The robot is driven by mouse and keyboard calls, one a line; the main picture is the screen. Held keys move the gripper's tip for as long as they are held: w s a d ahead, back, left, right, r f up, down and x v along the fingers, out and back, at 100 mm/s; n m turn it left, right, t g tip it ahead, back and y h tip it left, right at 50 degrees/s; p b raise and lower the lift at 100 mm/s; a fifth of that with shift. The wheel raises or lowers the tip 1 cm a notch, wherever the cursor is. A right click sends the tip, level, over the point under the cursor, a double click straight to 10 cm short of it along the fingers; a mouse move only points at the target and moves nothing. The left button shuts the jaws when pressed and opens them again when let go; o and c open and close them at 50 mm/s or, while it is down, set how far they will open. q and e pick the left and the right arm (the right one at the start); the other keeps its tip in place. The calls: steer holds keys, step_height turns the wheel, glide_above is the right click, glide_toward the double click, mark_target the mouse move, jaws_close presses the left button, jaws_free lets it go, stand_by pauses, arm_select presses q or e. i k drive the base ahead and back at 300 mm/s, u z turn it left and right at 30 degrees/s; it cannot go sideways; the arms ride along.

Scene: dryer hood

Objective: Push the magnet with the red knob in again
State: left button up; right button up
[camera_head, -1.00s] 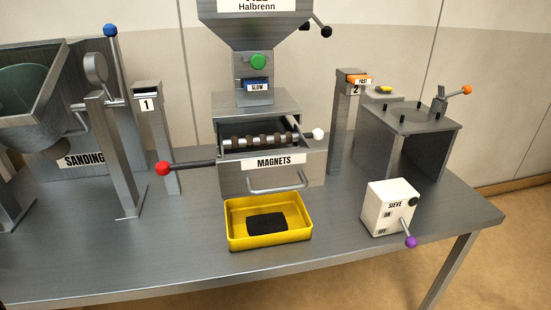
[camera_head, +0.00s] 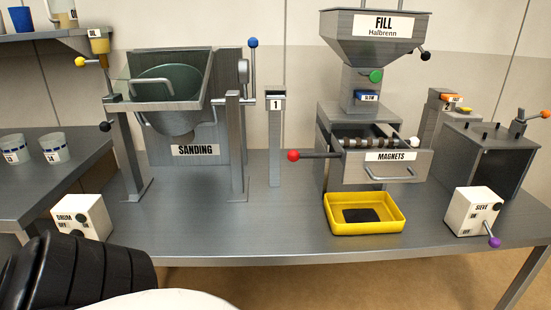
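The red knob (camera_head: 293,155) sits at the left end of a dark rod that sticks out to the left of the magnet drawer. The drawer, labelled MAGNETS (camera_head: 391,156), stands out from the housing under the FILL hopper (camera_head: 375,33). Ribbed magnet bars (camera_head: 368,143) show in its open top, and a white knob (camera_head: 413,142) is at its right side. A bar handle (camera_head: 390,173) is on its front. Neither of my grippers is in view.
A yellow tray (camera_head: 364,228) with a dark patch inside stands below the drawer. A white SIEVE switch box (camera_head: 470,212) is to the right. Post 1 (camera_head: 275,140) and the SANDING drum (camera_head: 170,100) stand to the left. The table front is mostly clear.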

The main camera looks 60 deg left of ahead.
mark_target(294, 156)
steer(key=u, duration=1.05)
steer(key=i, duration=0.25)
steer(key=z, duration=0.05)
